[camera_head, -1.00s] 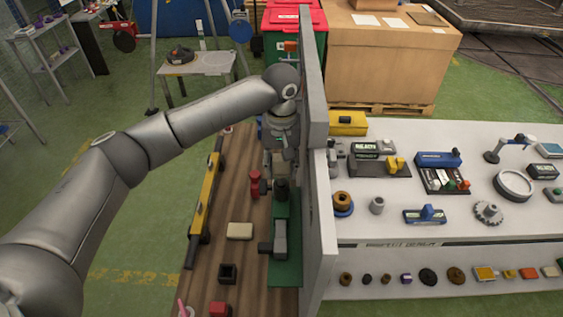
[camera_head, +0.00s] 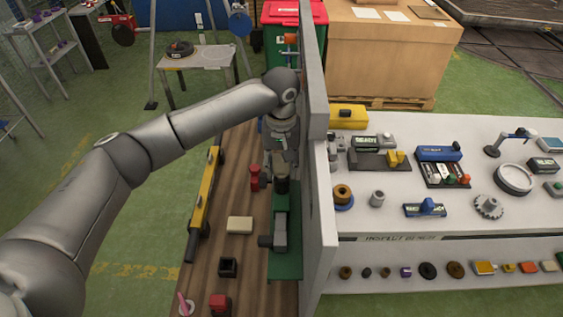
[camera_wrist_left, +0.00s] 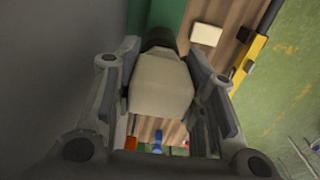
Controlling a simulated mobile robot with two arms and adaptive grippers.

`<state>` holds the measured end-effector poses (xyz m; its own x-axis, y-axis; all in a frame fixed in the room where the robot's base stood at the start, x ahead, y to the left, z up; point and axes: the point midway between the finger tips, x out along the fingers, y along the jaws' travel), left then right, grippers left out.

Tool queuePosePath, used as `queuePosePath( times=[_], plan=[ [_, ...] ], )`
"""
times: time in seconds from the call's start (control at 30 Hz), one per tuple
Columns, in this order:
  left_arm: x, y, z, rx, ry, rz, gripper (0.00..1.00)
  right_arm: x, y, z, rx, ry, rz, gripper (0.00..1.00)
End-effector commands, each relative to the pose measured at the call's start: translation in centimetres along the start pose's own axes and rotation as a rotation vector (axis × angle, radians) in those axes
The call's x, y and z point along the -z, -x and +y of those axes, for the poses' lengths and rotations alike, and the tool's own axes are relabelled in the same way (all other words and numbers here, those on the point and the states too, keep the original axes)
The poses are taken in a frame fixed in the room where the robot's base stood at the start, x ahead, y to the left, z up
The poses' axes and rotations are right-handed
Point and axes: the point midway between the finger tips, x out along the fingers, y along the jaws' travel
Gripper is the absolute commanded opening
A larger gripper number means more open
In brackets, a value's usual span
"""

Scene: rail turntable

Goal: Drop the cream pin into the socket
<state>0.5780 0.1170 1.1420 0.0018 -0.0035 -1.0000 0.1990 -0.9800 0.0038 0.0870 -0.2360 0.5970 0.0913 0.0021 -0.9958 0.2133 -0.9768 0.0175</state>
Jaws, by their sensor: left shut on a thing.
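My left gripper (camera_head: 281,156) is above the green fixture (camera_head: 286,262), close beside the grey upright panel. In the left wrist view, its fingers (camera_wrist_left: 162,78) are shut around a blocky cream part, the cream pin (camera_wrist_left: 160,88). Beyond the cream pin's far end is a dark round piece, the likely socket (camera_wrist_left: 158,37). In the head view, a dark cylinder (camera_head: 281,186) stands on the green fixture just below the gripper. Whether the pin's tip is inside it or just above is hidden. My right gripper is not in view.
The tall grey panel (camera_head: 318,200) is close on the right of the gripper. A red part (camera_head: 255,178), a cream block (camera_head: 240,225), a dark square holder (camera_head: 228,267) and a yellow bar (camera_head: 204,200) are on the wooden top. A white bench lies beyond the panel.

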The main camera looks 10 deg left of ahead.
Motion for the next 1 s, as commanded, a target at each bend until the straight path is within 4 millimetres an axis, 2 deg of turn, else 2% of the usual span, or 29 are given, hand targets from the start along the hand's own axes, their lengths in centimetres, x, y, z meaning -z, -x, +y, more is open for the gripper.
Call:
queuePosePath(
  times=[0.7, 0.73, 0.9, 1.0],
  plan=[
    [0.0, -1.8, 0.1, -0.002, -0.001, 0.000, 0.06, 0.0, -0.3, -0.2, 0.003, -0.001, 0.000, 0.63],
    [0.0, -1.7, 0.1, -0.002, -0.001, 0.001, 0.42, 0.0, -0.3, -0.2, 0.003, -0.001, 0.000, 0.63],
    [0.0, -1.7, 0.0, -0.001, -0.001, 0.001, 0.64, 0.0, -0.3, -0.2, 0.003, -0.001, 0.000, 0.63],
    [0.0, -1.7, 0.0, -0.001, -0.001, 0.001, 0.64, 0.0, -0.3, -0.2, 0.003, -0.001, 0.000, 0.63]
  ],
)
